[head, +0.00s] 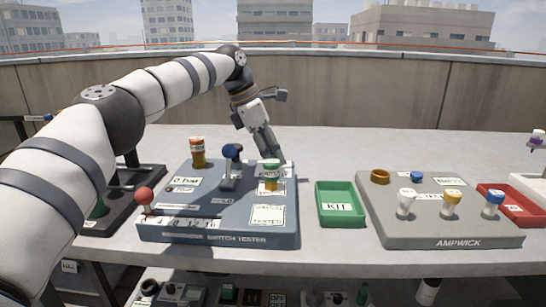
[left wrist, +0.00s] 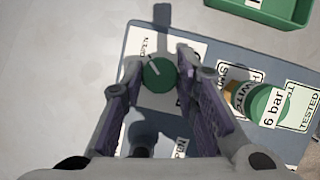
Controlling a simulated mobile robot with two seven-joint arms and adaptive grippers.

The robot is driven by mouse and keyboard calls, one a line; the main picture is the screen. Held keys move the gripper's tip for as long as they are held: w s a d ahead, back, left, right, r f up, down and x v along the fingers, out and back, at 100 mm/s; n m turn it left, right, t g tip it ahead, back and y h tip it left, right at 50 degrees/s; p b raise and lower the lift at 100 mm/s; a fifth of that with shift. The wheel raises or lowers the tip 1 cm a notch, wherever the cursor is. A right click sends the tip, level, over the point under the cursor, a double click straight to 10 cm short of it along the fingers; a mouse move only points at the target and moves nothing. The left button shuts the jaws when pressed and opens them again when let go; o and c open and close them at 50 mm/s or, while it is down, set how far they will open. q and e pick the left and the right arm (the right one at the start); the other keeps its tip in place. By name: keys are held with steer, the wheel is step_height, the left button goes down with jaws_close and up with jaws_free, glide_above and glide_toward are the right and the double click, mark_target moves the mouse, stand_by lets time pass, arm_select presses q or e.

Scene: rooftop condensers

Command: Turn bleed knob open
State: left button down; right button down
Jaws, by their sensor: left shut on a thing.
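The bleed knob is a round green knob (left wrist: 158,74) with a white pointer line, over a white label on the blue-grey switch tester (head: 215,240). In the left wrist view the pointer slants toward the upper left. My left gripper (left wrist: 160,62) is shut on the knob, one finger at each side. In the head view my left gripper (head: 275,154) reaches down at the tester's back right, and the knob is hidden there. A green-topped gauge (left wrist: 268,104) marked "6 bar" stands beside the knob; it also shows in the head view (head: 271,168). My right gripper is not in view.
A blue-topped lever (head: 231,152), an orange-capped cylinder (head: 197,152) and a red-ball lever (head: 144,196) stand on the tester. A green KIT tray (head: 341,222) and the grey Ampwick panel (head: 450,229) with several knobs lie to the right. The table behind is clear.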

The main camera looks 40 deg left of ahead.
arm_select(q)
steer(key=shift+m, duration=0.3)
steer(key=shift+f, duration=0.1)
steer(key=c, duration=1.2)
jaws_free()
steer(key=shift+c, duration=0.2)
steer(key=v, duration=0.7)
steer(key=shift+r, duration=0.3)
steer(key=shift+a, duration=0.1)
